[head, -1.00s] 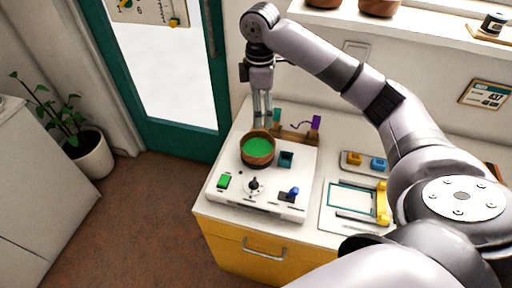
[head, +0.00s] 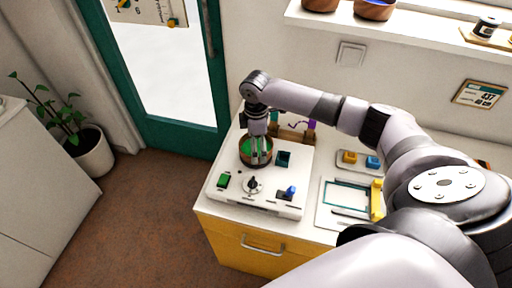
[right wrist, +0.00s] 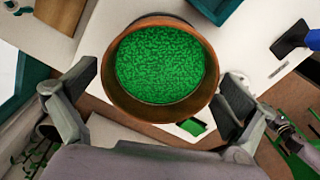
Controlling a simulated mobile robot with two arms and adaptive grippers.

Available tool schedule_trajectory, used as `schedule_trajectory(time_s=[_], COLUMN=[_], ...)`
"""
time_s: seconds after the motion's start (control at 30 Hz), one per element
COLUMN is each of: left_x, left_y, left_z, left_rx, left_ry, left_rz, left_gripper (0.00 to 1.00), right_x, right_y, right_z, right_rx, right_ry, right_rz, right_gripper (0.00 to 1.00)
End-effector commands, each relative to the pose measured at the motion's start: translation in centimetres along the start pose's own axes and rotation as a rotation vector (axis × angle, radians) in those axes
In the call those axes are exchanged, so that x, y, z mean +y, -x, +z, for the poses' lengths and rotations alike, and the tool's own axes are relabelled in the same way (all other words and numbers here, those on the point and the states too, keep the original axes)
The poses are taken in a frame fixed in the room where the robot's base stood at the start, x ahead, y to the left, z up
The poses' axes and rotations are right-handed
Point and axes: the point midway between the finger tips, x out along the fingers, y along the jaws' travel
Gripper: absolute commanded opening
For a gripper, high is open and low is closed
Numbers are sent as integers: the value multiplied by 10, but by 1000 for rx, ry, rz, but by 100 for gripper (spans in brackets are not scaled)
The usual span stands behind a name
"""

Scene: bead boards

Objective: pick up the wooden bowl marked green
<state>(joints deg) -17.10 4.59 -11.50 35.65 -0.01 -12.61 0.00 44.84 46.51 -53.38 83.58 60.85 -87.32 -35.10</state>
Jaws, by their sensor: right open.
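The wooden bowl marked green (head: 243,151) stands on the white panel box (head: 232,195) on the counter, its inside full of green. It also shows in the right wrist view (right wrist: 160,62), large and seen from above. My right gripper (head: 258,157) is open over the bowl and covers part of it in the head view. In the right wrist view, one finger stands on each side of the bowl, with a gap visible at both sides. My left gripper is not in view.
The panel has a green button (head: 223,181), a black knob (head: 252,185), a blue switch (head: 290,191) and a dark teal square holder (head: 283,158) close beside the bowl. A tray with yellow and blue blocks (head: 350,157) lies right. A shelf with bowls (head: 374,9) is above.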

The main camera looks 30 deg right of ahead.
Motion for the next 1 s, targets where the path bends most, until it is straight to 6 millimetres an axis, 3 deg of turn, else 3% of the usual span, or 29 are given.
schedule_trajectory(time_s=[0.27, 0.87, 1.0], left_x=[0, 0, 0], left_y=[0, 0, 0], left_z=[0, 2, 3], left_rx=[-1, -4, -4], left_ry=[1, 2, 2], left_rz=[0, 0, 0], left_gripper=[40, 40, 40], right_x=[0, 0, 0], right_y=[-4, -3, -3], right_z=[0, 0, 0], right_rx=[0, 0, 0], right_ry=[0, 0, 0], right_rz=[0, 0, 0], right_gripper=[100, 60, 59])
